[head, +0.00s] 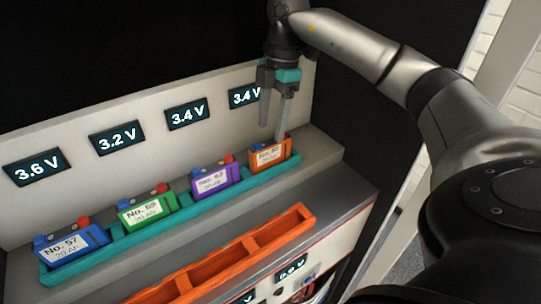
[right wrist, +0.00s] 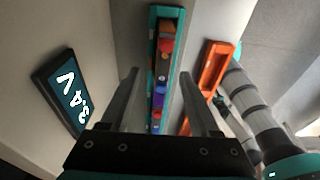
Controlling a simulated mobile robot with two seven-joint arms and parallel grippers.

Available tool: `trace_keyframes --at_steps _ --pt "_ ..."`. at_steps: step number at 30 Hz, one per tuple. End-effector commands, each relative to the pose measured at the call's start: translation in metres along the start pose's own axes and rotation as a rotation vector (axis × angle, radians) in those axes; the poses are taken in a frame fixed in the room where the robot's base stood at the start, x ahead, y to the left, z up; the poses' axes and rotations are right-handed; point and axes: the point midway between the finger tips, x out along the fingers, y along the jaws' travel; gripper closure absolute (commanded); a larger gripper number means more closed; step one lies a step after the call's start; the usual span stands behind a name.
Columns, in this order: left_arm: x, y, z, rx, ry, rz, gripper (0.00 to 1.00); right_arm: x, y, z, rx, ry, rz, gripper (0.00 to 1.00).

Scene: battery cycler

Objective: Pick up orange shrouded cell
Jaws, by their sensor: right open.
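The orange shrouded cell (head: 270,155) sits upright at the right end of the teal tray (head: 118,246) in the head view, with a white label on its front. In the right wrist view the orange cell (right wrist: 166,45) lies ahead, beyond the fingers and between their lines. My right gripper (head: 275,130) is open and empty, pointing down just above and behind the orange cell. Its two fingers also show in the right wrist view (right wrist: 160,95). The fingers partly cover the area behind the cell and the rightmost display. My left gripper is not in view.
Purple (head: 216,179), green (head: 147,209) and blue (head: 70,246) cells stand left of the orange one in the same tray. A white panel with voltage displays (head: 187,114) rises close behind. An empty-looking orange tray (head: 225,262) lies in front.

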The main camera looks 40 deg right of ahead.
Motion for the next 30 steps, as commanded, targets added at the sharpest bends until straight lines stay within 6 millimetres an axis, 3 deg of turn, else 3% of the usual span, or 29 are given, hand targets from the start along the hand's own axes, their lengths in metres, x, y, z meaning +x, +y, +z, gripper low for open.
trace_keyframes --at_steps 9,18,30 --pt "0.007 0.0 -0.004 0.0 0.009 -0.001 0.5 0.045 -0.006 0.001 0.0 -0.002 -0.003 0.38" --pt "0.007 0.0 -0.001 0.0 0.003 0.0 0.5 0.05 -0.005 0.001 -0.001 -0.001 -0.001 0.38" --pt "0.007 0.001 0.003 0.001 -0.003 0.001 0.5 0.049 -0.005 0.001 -0.001 -0.001 -0.001 0.81"
